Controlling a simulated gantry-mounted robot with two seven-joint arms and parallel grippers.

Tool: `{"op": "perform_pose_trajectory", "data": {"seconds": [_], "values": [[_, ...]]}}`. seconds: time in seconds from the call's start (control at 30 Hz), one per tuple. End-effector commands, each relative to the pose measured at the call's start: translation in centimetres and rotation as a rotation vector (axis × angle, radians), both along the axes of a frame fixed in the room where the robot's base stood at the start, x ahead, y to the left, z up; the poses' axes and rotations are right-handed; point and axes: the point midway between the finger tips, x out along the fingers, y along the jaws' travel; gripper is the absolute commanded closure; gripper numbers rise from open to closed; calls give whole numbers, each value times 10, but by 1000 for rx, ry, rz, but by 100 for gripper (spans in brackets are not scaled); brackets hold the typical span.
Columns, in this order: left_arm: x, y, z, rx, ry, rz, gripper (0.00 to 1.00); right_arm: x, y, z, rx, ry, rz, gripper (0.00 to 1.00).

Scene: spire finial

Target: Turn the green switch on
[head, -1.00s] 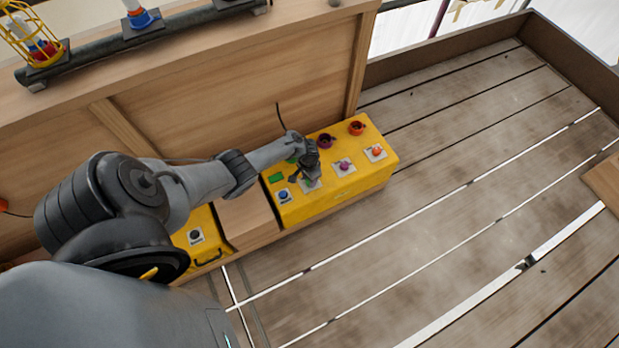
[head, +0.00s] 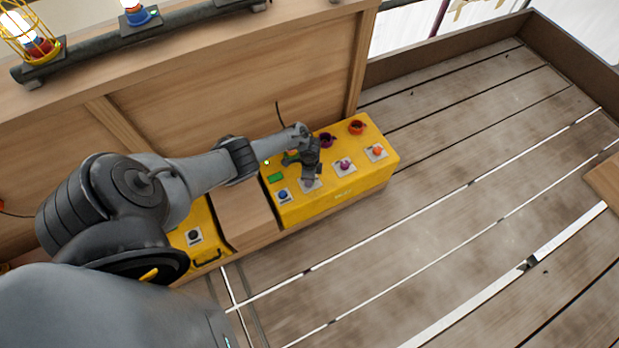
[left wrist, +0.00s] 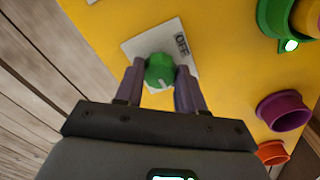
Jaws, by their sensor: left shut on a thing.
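The green switch (left wrist: 158,69) is a round knob on a white plate (left wrist: 133,47) in the left wrist view. The plate's visible label reads OFF (left wrist: 181,43). A pale mark shows on the knob's near side. My left gripper (left wrist: 160,76) is shut on the knob, one finger on each side. In the head view my left gripper (head: 311,174) is over the yellow control box (head: 345,189) and hides the knob. My right gripper is not in view.
A blue knob (head: 283,195), a purple knob (head: 344,165) and an orange knob (head: 376,150) share the box. Purple (head: 326,139) and orange (head: 356,127) rings stand behind. Lit lamps (head: 37,48) sit on a rail at top left. The plank floor (head: 440,220) is clear.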

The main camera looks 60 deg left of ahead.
Motion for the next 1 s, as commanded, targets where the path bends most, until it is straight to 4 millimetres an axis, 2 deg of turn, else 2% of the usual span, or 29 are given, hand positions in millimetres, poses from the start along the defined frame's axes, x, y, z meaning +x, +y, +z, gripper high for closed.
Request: {"op": "perform_pose_trajectory", "data": {"seconds": [0.23,0.67,0.7,0.87,1.0], "values": [[-1,1,-1,1,2,-62,92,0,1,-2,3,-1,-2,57],[-1,1,-1,1,1,-72,92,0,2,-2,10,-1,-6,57],[-1,1,-1,1,1,-72,60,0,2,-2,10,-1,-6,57],[-1,0,-1,1,1,-72,36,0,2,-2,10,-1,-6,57],[0,0,-1,0,1,-72,36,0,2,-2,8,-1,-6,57]]}}
